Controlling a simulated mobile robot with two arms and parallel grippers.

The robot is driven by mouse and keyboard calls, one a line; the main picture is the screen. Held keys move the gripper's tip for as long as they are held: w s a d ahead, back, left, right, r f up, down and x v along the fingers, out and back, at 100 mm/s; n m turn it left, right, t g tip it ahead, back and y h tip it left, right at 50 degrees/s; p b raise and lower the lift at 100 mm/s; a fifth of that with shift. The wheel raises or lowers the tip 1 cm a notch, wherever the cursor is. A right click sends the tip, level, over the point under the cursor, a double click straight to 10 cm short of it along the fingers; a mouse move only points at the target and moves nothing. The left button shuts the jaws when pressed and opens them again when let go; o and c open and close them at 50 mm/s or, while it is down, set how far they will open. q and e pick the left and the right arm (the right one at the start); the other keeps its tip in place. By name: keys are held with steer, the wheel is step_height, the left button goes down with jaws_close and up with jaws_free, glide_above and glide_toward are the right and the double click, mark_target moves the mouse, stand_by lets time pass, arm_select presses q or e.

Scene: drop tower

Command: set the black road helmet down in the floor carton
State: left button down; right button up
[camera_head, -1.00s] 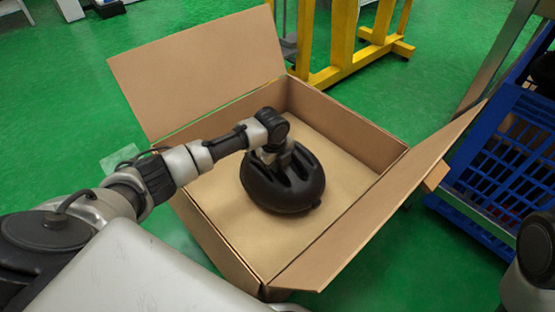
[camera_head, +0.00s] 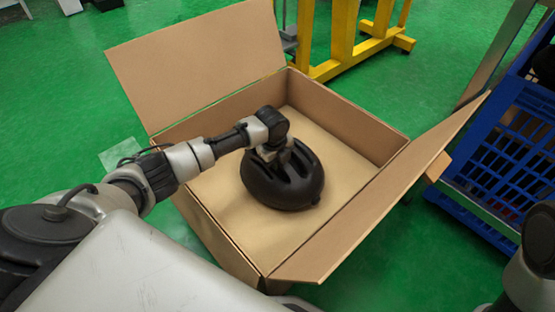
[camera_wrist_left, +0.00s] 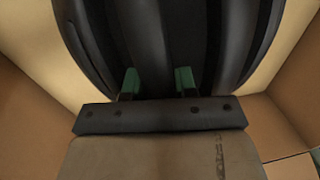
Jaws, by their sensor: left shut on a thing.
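The black road helmet (camera_head: 288,185) is inside the open floor carton (camera_head: 345,120), near the middle of its bottom, with its vented top up. I cannot tell whether it touches the bottom. My left gripper (camera_head: 272,152) reaches in from the left and is shut on the helmet's upper part. In the left wrist view the helmet (camera_wrist_left: 160,40) fills the top middle, with the green fingertips (camera_wrist_left: 158,82) against it. My right gripper is out of view; only part of my right arm shows at the lower right corner.
The carton's flaps stand open, a tall one (camera_head: 200,65) at the back left and one (camera_head: 390,195) at the right. A blue crate (camera_head: 495,150) stands at the right. A yellow frame (camera_head: 345,50) stands behind. Green floor is clear at the left.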

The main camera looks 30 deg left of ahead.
arm_select(q)
steer(key=shift+f, duration=0.25)
steer(key=c, duration=0.8)
jaws_free()
steer(key=c, duration=0.3)
